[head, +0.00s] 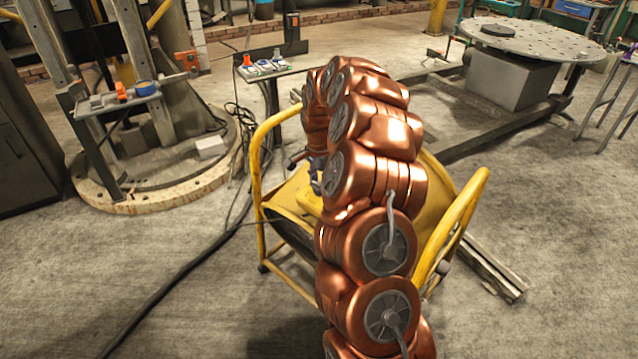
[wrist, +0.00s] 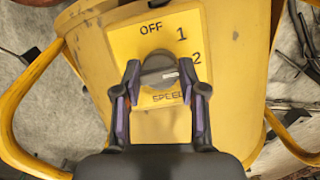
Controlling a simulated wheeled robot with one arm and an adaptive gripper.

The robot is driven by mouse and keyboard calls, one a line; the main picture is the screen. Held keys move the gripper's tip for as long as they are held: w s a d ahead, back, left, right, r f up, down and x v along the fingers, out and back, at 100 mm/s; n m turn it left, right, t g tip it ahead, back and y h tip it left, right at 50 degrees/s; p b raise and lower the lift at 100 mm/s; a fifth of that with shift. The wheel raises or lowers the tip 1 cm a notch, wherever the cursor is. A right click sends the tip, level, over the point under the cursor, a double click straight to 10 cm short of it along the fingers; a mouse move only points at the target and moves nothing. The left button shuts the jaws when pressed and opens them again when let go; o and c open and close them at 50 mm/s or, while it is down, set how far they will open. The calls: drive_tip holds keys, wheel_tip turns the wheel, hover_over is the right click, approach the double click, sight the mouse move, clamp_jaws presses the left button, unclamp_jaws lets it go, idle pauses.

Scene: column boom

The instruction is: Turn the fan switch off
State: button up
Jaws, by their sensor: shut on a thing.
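The fan switch is a dark round knob (wrist: 158,68) on a yellow panel (wrist: 215,20) printed with OFF, 1, 2 and SPEED. A short pale mark on the knob lies toward its right side, nearer the 2 than OFF, which is printed above the knob. My gripper (wrist: 158,82) is shut on the knob, one finger on its left and one on its right. In the head view the yellow fan (head: 432,175), in its tubular frame, stands on the floor behind my copper-coloured arm. The arm hides the knob, and my gripper shows only partly there.
A column on a round base (head: 150,185) stands at the left, with a small shelf (head: 118,100) of items. A black cable (head: 185,270) crosses the floor. A round perforated table (head: 535,38) stands at the back right. The floor at front left is otherwise clear.

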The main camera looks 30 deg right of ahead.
drive_tip(key=shift+w, duration=0.1)
drive_tip(key=n+g+b, duration=0.1)
drive_tip(key=n, duration=0.2)
drive_tip(key=shift+w+f+n+h, duration=0.1)
drive_tip(key=shift+w+n+h, duration=0.05)
drive_tip(key=shift+n+h, duration=0.2)
drive_tip(key=n+g, duration=0.1)
drive_tip(key=n, duration=0.3)
drive_tip(key=shift+a+n+h+b, duration=0.15)
drive_tip(key=shift+n+h+b, duration=0.1)
drive_tip(key=shift+h+b, duration=0.15)
drive_tip(key=n, duration=0.2)
drive_tip(key=n+h, duration=0.1)
drive_tip(key=n, duration=0.1)
drive_tip(key=shift+w+a+g, duration=0.1)
drive_tip(key=shift+a+g, duration=0.1)
drive_tip(key=shift+g, duration=0.2)
drive_tip(key=shift+a+n+h+p, duration=0.1)
drive_tip(key=shift+n+h+p, duration=0.6)
drive_tip(key=shift+n, duration=1.8)
drive_tip(key=o, duration=1.1)
drive_tip(key=shift+h, duration=0.25)
